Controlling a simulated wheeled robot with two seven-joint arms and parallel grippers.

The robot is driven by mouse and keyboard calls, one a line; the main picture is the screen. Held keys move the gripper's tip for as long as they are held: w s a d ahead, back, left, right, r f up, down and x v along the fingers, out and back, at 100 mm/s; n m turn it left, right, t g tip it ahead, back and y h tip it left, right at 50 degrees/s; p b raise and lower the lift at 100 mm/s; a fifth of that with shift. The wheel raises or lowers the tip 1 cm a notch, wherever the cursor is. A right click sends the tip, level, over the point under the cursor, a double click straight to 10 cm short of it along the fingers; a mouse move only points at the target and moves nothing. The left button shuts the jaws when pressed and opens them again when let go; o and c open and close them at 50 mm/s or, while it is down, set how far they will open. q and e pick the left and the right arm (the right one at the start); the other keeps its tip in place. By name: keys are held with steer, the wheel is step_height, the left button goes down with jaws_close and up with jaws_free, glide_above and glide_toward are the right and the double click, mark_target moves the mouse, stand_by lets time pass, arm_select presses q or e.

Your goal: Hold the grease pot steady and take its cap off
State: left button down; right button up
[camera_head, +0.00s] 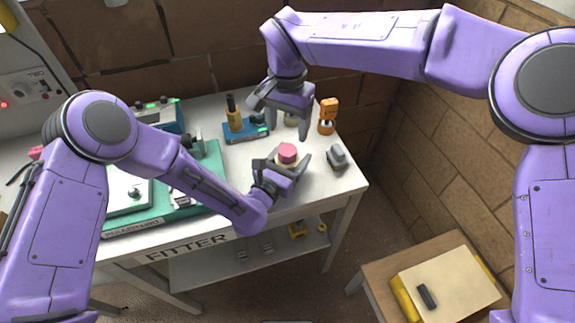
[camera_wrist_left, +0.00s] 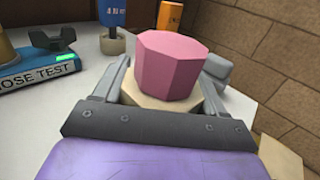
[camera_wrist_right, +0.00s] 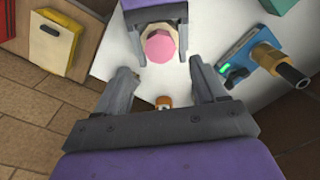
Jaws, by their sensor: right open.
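The grease pot (camera_wrist_left: 193,104) is a pale beige body with a pink faceted cap (camera_wrist_left: 168,65) on top. It stands upright on the white bench, and the cap also shows in the head view (camera_head: 287,152). My left gripper (camera_head: 284,165) has its fingers on both sides of the pot body, below the cap, and appears closed on it. My right gripper (camera_wrist_right: 161,68) is open and empty. It is above the bench, behind the pot in the head view, pointing downward. The pot's lower part is mostly hidden by the left gripper.
A blue hose-test fixture (camera_head: 246,132) with a brass fitting stands left of the right gripper. An orange object (camera_head: 328,114) and a grey block (camera_head: 338,158) stand near the bench's right edge. A green-based unit (camera_head: 212,167) is at left.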

steer(key=shift+w+d+r, duration=0.15)
steer(key=shift+w+r, duration=0.05)
steer(key=shift+r, duration=0.05)
steer(key=w+r+n+t, duration=0.1)
steer(key=w+r+t, duration=0.2)
steer(key=w+t, duration=0.3)
steer(key=w+r+t, duration=0.4)
steer(key=w, duration=0.4)
steer(key=s+a+r+n+y, duration=0.1)
steer(key=a+r+n+y, duration=0.45)
steer(key=a+y, duration=0.6)
steer(key=s+a+f+n+g, duration=0.2)
steer(key=s+a+g, duration=0.2)
steer(key=s, duration=0.1)
steer(key=m+g+h, duration=0.6)
steer(key=m+h, duration=0.1)
steer(key=h, duration=0.4)
glide_above(288, 149)
steer(key=f, duration=1.1)
steer(key=shift+a, duration=0.2)
steer(key=shift+s+d+m+h, duration=0.1)
steer(key=shift+d+m+h, duration=0.15)
steer(key=shift+m, duration=0.2)
steer(key=shift+f, duration=0.1)
steer(key=shift+m, duration=0.3)
step_height(288, 149, down, 8)
steer(key=shift+a+r, duration=0.1)
steer(key=c, duration=1.1)
steer(key=n, duration=0.6)
steer(key=shift+n, duration=0.4)
